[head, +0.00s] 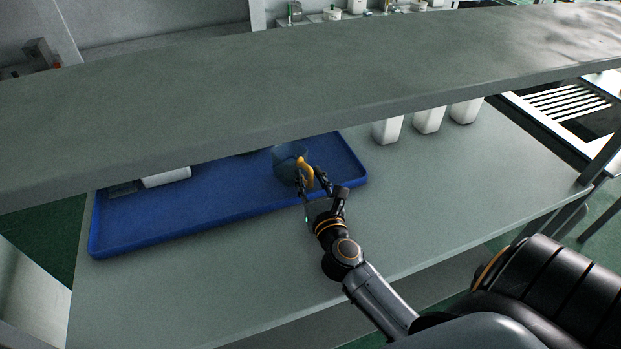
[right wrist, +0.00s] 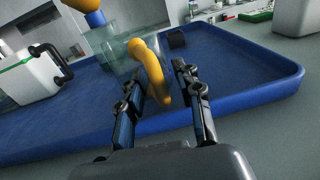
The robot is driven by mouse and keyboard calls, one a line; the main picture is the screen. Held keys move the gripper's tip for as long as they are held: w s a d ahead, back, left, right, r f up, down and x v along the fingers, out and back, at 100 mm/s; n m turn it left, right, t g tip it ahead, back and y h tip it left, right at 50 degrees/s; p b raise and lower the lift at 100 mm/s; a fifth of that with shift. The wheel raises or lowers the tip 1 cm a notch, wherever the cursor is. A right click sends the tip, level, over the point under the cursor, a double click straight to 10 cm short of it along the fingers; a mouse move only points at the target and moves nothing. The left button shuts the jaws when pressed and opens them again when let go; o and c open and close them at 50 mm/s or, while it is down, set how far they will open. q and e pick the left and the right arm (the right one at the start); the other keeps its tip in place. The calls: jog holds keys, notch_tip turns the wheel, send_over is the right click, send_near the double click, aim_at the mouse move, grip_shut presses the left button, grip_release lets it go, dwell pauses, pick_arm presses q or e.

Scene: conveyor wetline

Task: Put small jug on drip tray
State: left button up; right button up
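The small jug (head: 286,165) is clear with a yellow handle and stands on the blue drip tray (head: 225,209), towards its right end. In the right wrist view the jug (right wrist: 108,55) shows behind its yellow handle (right wrist: 153,72). My right gripper (head: 311,184) is at the handle. In the right wrist view my right gripper (right wrist: 160,90) has its fingers apart on either side of the handle, with a visible gap on the right side. The upper part of the jug is partly hidden by the shelf edge in the head view. My left gripper is not in view.
A grey shelf (head: 300,75) runs above the table and hides the tray's back. A white container with a black handle (right wrist: 32,82) is on the tray's left. Several white containers (head: 428,120) stand right of the tray. The grey table (head: 440,190) is clear in front of them.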

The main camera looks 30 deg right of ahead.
jog(key=shift+r, duration=0.1)
jog(key=b+v, duration=0.2)
jog(key=v, duration=0.9)
jog(key=shift+a+b, duration=0.1)
jog(key=shift+b, duration=0.25)
jog(key=shift+s+a+r, duration=0.1)
jog(key=shift+s+a, duration=0.05)
jog(key=shift+s, duration=0.35)
